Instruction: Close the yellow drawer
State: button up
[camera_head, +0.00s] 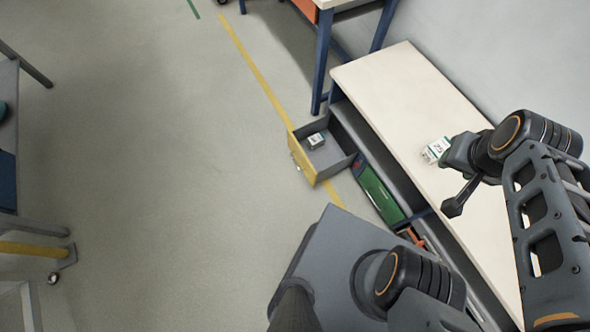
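The yellow drawer (302,160) stands pulled out from the cabinet under the pale worktop. Its yellow front faces left, and its grey inside is visible. A small white and dark box (316,140) lies in it. My gripper (449,158) is over the worktop, to the right of the drawer and apart from it. A small white box with dark print (436,149) shows right at the gripper's end. I cannot tell whether it is held or lies on the worktop behind the gripper. The fingers are not clearly visible.
A green drawer (380,194) and an orange drawer front (410,236) sit below the yellow one along the cabinet. The pale worktop (400,90) is mostly bare. Floor left of the drawer is clear. A blue-legged table (322,60) stands above; other furniture lines the left edge.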

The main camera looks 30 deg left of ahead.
aim_at(317, 165)
jog(key=k, duration=0.55)
jog(key=z, duration=1)
jog(key=i, duration=0.75)
jog(key=u, duration=2.6)
jog(key=i, duration=0.5)
jog(key=z, duration=0.2)
jog(key=k, duration=0.2)
jog(key=u, duration=1.1)
jog(key=i, duration=0.75)
jog(key=u, duration=0.6)
